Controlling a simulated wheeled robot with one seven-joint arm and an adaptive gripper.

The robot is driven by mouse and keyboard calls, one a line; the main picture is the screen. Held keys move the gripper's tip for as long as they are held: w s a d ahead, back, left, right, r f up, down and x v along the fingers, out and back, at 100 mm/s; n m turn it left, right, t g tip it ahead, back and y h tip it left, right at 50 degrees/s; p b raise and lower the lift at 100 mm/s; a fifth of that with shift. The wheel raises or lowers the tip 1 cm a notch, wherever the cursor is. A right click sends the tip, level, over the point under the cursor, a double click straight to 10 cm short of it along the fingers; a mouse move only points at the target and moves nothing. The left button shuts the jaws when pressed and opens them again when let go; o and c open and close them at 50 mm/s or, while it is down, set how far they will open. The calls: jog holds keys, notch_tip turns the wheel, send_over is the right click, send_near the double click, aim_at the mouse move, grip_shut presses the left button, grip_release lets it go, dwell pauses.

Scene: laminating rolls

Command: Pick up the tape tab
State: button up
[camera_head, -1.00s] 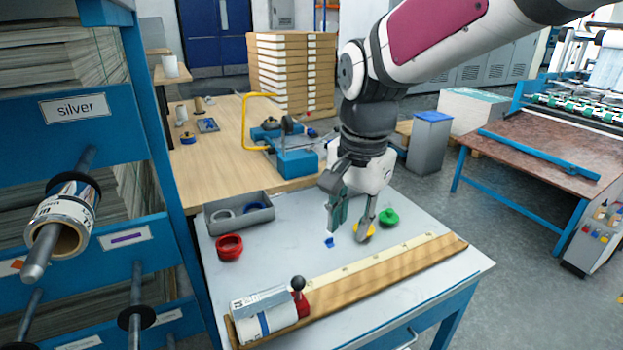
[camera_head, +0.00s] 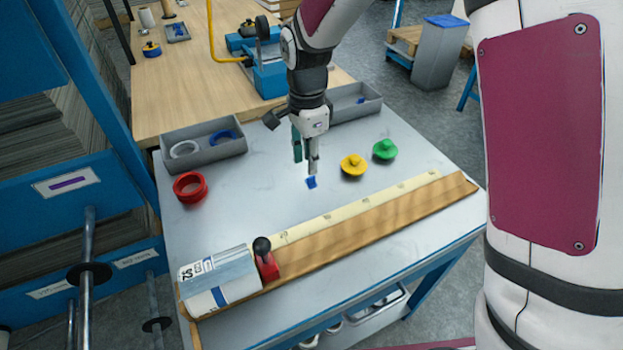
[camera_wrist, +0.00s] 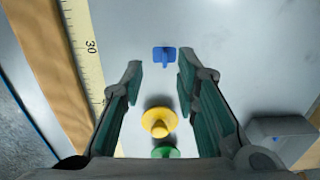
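The tape tab looks like a small blue piece (camera_head: 311,182) standing on the grey tabletop, left of a yellow knobbed disc. In the wrist view the blue tab (camera_wrist: 164,56) shows a flat base with a raised middle. It lies just beyond and between my fingertips, apart from both. My gripper (camera_head: 306,166) points down above the tab in the head view. In the wrist view my gripper (camera_wrist: 159,68) is open, its green-padded fingers wide apart with nothing held between them.
The yellow disc (camera_head: 353,166) and a green one (camera_head: 384,149) stand to the right. A red ring (camera_head: 190,188) is at left. Grey trays (camera_head: 203,157) (camera_head: 351,112) line the back edge. A wooden strip with a ruler (camera_head: 360,215) and a silver roll (camera_head: 221,285) lie in front.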

aim_at(311, 180)
jog(key=shift+w+d+f+b, duration=0.1)
jog(key=shift+w+f+b, duration=0.1)
jog(key=shift+f, duration=1.4)
jog(key=shift+w+d+f+b, duration=0.1)
jog(key=shift+w+f, duration=0.1)
jog(key=shift+f, duration=1.35)
grip_shut()
